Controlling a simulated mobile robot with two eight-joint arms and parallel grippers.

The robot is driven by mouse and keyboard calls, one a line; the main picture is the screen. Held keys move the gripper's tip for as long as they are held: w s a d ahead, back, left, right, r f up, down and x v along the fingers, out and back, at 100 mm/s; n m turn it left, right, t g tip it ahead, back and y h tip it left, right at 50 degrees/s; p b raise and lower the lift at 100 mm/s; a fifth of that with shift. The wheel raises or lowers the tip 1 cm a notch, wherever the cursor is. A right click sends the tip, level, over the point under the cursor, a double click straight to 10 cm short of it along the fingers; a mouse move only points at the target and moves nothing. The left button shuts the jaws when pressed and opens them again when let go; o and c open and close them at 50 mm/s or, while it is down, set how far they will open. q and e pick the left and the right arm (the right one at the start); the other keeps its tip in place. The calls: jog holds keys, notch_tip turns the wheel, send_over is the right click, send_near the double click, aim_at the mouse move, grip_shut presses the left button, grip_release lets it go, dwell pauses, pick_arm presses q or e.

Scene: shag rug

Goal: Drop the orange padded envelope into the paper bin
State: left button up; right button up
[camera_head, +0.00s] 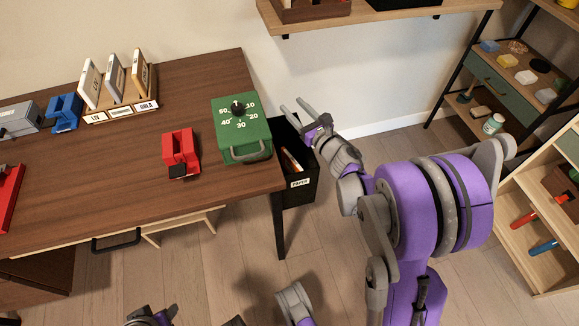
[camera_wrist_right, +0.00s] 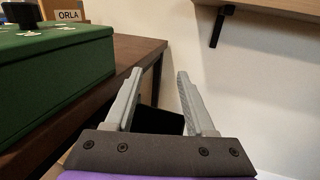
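The black paper bin (camera_head: 299,190) with a "PAPER" label stands on the floor beside the table's right end, partly hidden by the table and my right gripper. A thin orange and pale item (camera_head: 291,160) shows inside it; I cannot tell for sure whether this is the padded envelope. No other orange envelope shows. My right gripper (camera_head: 293,108) is above the bin's far side, right of the green timer box. Its fingers are apart and empty in the right wrist view (camera_wrist_right: 158,76), with a dark part of the bin (camera_wrist_right: 157,121) behind and below.
The brown table (camera_head: 110,205) holds the green dial box (camera_head: 241,145), a red stapler-like tool (camera_head: 181,150) and a file rack (camera_head: 120,105). A wall shelf (camera_head: 370,16) overhangs at upper right. Shelving (camera_head: 500,75) stands at right.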

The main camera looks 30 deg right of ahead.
jog(key=s+p, duration=0.1)
jog(key=s, duration=1)
jog(key=shift+d, duration=0.35)
jog(key=shift+w, duration=0.1)
